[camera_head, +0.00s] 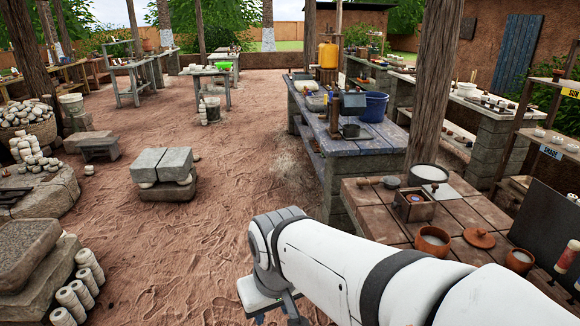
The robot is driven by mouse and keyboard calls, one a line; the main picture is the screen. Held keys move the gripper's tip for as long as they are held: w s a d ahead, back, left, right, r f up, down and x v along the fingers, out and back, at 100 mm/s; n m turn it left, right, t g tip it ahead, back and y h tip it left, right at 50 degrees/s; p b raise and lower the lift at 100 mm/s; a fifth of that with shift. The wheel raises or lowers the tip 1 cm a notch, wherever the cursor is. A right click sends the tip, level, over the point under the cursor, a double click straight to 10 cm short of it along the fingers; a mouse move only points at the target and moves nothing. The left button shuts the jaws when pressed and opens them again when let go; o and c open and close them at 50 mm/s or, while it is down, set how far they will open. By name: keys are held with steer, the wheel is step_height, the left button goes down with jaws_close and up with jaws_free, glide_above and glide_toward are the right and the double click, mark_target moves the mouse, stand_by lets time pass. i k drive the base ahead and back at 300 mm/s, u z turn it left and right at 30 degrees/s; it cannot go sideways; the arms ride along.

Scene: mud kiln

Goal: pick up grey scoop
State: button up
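A small grey cup with what looks like a wooden handle pointing left, likely the grey scoop (391,182), lies at the far left part of the brown tiled table (372,208). It is small in the picture, so its exact shape is hard to tell. My gripper (278,316) hangs at the bottom of the view, over the sandy floor, left of and nearer than the tiled table. It is well apart from the scoop and partly cut off by the frame edge, so its fingers do not show clearly.
On the tiled table stand a wooden box (414,207), a white-filled bowl (428,174), clay pots (433,241) and a clay lid (479,238). A wooden post (431,90) rises behind. A blue-topped bench (350,146) stands beyond. Sandy floor (235,180) is open left.

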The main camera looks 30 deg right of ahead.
mark_target(389, 182)
steer(key=u, duration=0.05)
steer(key=i, duration=2.55)
steer(key=z, duration=3.55)
steer(key=i, duration=1)
steer(key=u, duration=0.05)
